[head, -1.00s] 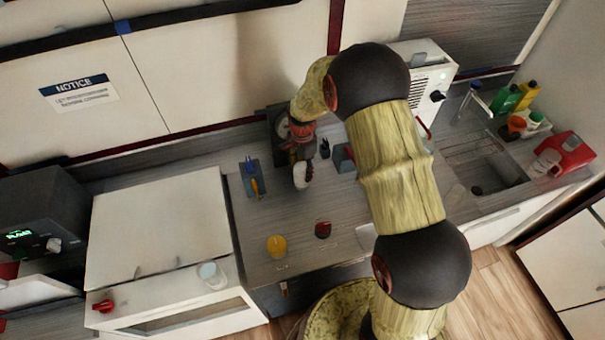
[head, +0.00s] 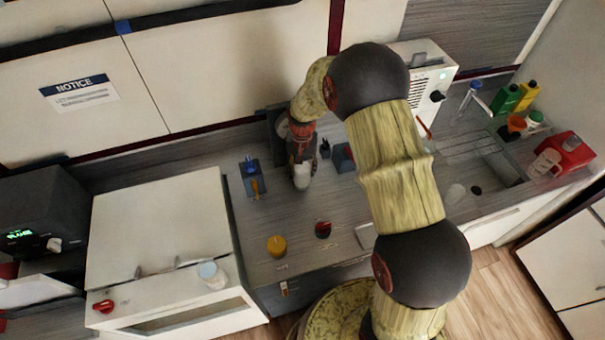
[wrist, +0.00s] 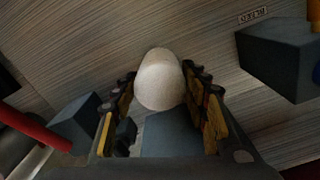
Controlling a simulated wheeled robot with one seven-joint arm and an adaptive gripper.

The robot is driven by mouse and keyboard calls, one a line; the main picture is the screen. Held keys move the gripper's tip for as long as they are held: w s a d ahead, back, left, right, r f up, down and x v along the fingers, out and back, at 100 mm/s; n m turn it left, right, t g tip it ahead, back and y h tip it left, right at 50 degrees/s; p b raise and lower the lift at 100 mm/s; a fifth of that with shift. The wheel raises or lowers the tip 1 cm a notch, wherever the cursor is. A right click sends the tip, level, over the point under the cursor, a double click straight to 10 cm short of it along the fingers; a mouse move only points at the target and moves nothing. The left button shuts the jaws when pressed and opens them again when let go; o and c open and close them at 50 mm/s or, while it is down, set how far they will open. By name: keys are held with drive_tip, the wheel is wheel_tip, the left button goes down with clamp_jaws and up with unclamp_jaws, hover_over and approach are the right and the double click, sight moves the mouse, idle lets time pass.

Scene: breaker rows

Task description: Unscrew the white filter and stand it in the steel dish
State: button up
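The white filter (wrist: 160,80) is a rounded white cylinder between my fingers in the wrist view. It is also the small white shape (head: 302,172) below the wrist in the head view. My gripper (wrist: 159,88) has a fingertip against each side of the filter and looks shut on it. In the head view my gripper (head: 301,165) points down over the back of the counter, in front of a dark mount (head: 275,122). Whether the filter is still joined to the mount is hidden. I cannot pick out the steel dish with certainty.
A pale flat piece (head: 365,236) lies partly behind my arm. A yellow jar (head: 277,246) and a dark red one (head: 323,229) stand near the counter's front. A blue-yellow item (head: 252,178) is left of the gripper. The sink (head: 495,172) and bottles (head: 508,98) are right.

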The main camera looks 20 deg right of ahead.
drive_tip(key=o, duration=0.3)
drive_tip(key=shift+o, duration=0.2)
drive_tip(key=m, duration=0.8)
drive_tip(key=shift+m, duration=0.4)
drive_tip(key=m, duration=0.9)
drive_tip(key=shift+m, duration=0.3)
drive_tip(key=shift+c, duration=0.9)
drive_tip(key=c, duration=0.8)
drive_tip(key=shift+c, duration=0.3)
